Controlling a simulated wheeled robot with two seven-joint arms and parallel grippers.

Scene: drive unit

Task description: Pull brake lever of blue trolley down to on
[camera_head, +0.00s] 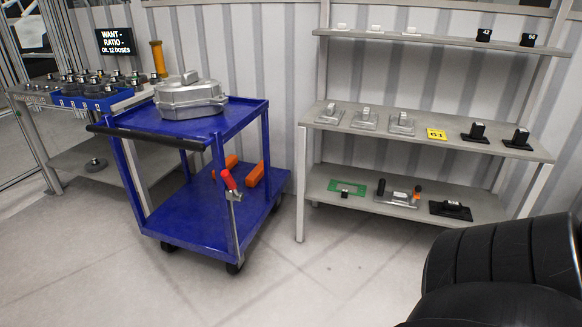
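The blue trolley (205,222) stands left of centre, with a black push handle at its upper left. Its brake lever (230,186) has a red grip on a grey metal rod, at the trolley's front right corner. The lever's red end points up and slightly left, above a grey joint on the upright. A grey metal housing (190,97) rests on the top shelf. Two orange blocks (254,174) are on or near the lower deck. Neither gripper is visible. A large black rounded part at the lower right seems to be my arm.
A grey shelf rack (420,141) with several metal and black parts stands at the right. A workbench (36,129) with several round parts and a blue tray stands at the left. A ribbed wall is behind. The floor (300,280) in front is clear.

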